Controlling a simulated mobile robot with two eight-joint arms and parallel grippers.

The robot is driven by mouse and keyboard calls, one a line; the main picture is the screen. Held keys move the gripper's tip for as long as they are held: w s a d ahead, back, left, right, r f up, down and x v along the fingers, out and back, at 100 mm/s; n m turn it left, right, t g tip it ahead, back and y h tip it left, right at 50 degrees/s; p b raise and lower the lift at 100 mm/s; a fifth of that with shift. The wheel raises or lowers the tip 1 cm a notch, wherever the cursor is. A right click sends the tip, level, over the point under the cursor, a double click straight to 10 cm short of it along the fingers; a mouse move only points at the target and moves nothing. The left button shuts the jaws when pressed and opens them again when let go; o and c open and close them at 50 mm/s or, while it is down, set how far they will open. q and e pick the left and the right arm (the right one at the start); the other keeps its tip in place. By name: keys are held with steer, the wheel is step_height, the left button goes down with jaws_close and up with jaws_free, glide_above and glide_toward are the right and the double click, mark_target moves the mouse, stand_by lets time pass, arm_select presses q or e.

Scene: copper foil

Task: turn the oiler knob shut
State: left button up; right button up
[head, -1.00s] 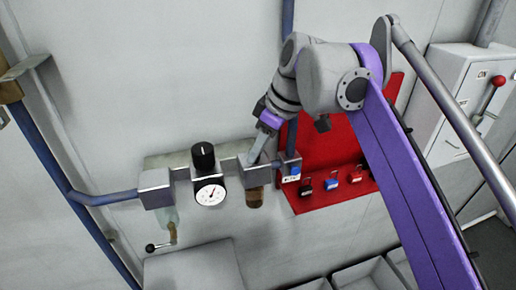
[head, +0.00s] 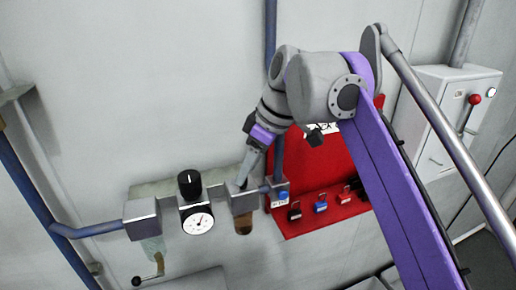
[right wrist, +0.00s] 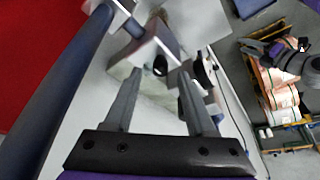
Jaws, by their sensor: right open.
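The oiler (head: 243,202) is the grey block with a brown bowl below it, at the right end of the air unit on the wall. My right gripper (head: 242,181) points down at the top of this block from above. In the right wrist view the dark oiler knob (right wrist: 160,66) shows just beyond and between the two fingertips of my open right gripper (right wrist: 159,76). I cannot tell whether the fingers touch it. In the head view the knob is hidden by the fingers.
A black regulator knob (head: 190,183) and a round gauge (head: 198,222) sit left of the oiler. A blue valve (head: 283,195) is close on its right, beside a red board (head: 325,170) with padlocks. A blue pipe (right wrist: 75,85) runs close beside the gripper.

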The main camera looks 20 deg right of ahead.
steer(key=v, duration=0.8)
steer(key=shift+s, duration=0.1)
